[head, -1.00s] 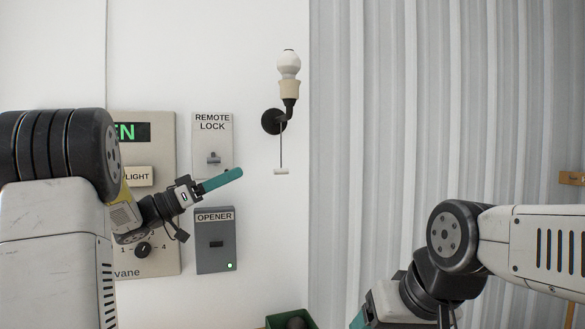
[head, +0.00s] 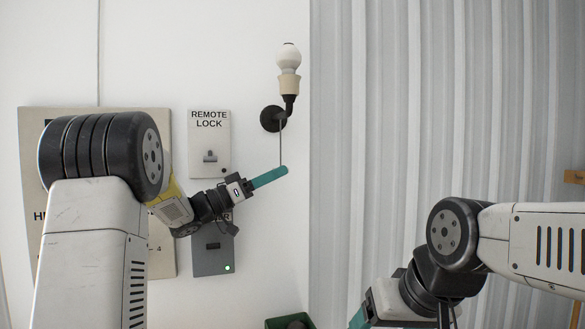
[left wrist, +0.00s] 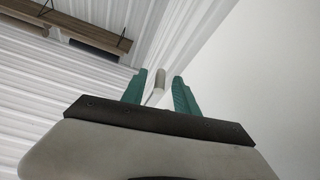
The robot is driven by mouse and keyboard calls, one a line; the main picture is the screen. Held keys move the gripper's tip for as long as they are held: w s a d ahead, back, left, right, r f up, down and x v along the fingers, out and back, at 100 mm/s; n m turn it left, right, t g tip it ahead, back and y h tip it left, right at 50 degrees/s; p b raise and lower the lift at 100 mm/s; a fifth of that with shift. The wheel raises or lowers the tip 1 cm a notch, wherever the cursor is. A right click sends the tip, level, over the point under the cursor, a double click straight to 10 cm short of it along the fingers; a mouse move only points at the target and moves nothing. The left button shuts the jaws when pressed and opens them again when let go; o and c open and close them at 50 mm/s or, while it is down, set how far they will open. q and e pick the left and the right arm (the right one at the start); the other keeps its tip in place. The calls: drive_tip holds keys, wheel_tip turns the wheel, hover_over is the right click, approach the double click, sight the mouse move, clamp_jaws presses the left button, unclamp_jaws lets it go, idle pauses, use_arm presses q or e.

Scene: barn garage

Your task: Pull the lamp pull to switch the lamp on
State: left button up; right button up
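The wall lamp (head: 288,84) has a white bulb on a tan socket and a black bracket. The bulb does not look clearly lit. Its pull cord (head: 281,142) hangs straight down from the bracket. In the head view my left gripper (head: 284,171) has its teal fingers at the cord's lower end and hides the pull handle. In the left wrist view a pale handle (left wrist: 157,87) stands between the two spread fingers, with a gap visible toward the right finger. My right gripper (head: 358,318) is low at the bottom edge, mostly cut off.
The remote lock panel (head: 209,145) is on the wall left of the lamp. The opener box (head: 213,258) is below it, partly behind my left arm. A large panel (head: 32,150) is further left. A green bin (head: 290,322) shows at the bottom. Corrugated wall fills the right.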

use_arm(q)
drive_tip(key=shift+x, duration=2.75)
drive_tip(key=shift+f, duration=0.1)
clamp_jaws()
